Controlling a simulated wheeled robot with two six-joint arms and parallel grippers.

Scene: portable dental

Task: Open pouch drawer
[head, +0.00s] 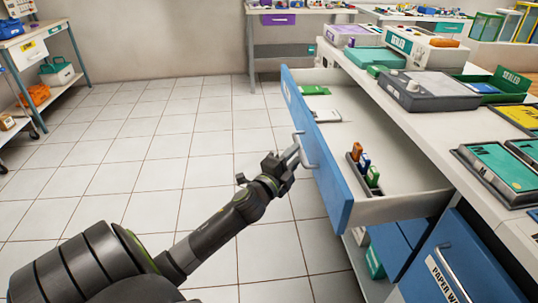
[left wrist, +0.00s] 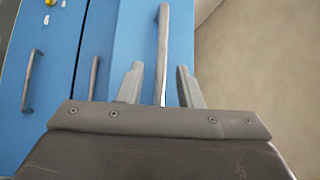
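A drawer with a blue front (head: 322,150) stands pulled far out from the white counter. Its writing is too small to read, so I cannot tell if it names pouches. Inside lie green and white flat packs (head: 318,91) and a dark holder with small coloured items (head: 364,172). My left gripper (head: 296,151) is at the drawer's metal handle (head: 307,151). In the left wrist view the open fingers (left wrist: 160,68) stand either side of the handle bar (left wrist: 162,40), with visible gaps. My right gripper is not in view.
Below is another blue front with a handle (head: 453,273) and a label starting "PAPER W". Grey and white devices (head: 430,90) and green trays (head: 497,165) stand on the counter. Tiled floor (head: 150,150) to the left is clear. A cart with an orange item (head: 36,94) stands far left.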

